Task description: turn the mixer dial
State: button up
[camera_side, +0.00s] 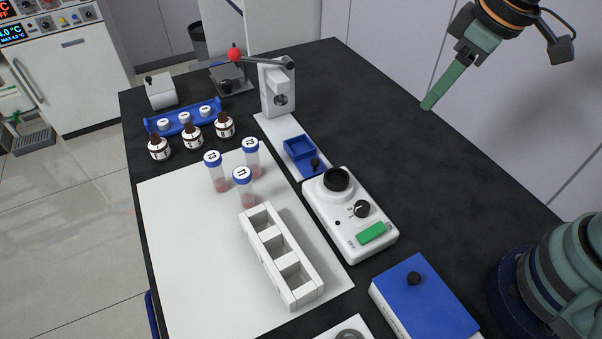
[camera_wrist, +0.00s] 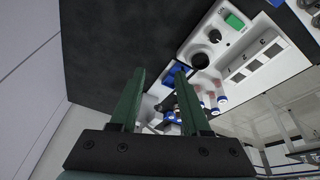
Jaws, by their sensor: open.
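The mixer (camera_side: 338,231) is a white box on the black bench, with a black round cup (camera_side: 337,180) at its far end. Its black dial (camera_side: 362,209) sits between the cup and a green rocker switch (camera_side: 371,234). In the wrist view the dial (camera_wrist: 214,36) shows at the upper right, between the cup (camera_wrist: 200,60) and the green switch (camera_wrist: 234,22). My gripper (camera_side: 429,103) is raised above the bench, behind and right of the mixer in the side view, and touches nothing. In the wrist view its two green fingers (camera_wrist: 160,75) stand apart with nothing held.
A blue-topped box (camera_side: 425,297) stands near my base. A white rack (camera_side: 281,257) and several blue-capped tubes (camera_side: 243,186) stand left of the mixer. A press with a red-knobbed lever (camera_side: 277,88) is at the back. The bench right of the mixer is clear.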

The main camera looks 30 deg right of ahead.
aim_at(363, 205)
jog(key=s+a+f+n+g, duration=0.1)
jog(key=a+f+n+g, duration=0.1)
jog(key=a+f+n, duration=0.3)
jog(key=s+a+f+n+g, duration=0.1)
jog(key=a+f+n+g, duration=0.1)
jog(key=a+n, duration=0.35)
jog(key=shift+m+h, duration=0.4)
jog(key=shift+m, duration=0.45)
jog(key=f, duration=0.3)
jog(key=a+f, duration=0.1)
jog(key=f, duration=0.7)
jog(key=shift+w+a+f, duration=0.1)
jog(key=shift+a+f, duration=0.1)
jog(key=shift+a, duration=0.1)
grip_shut()
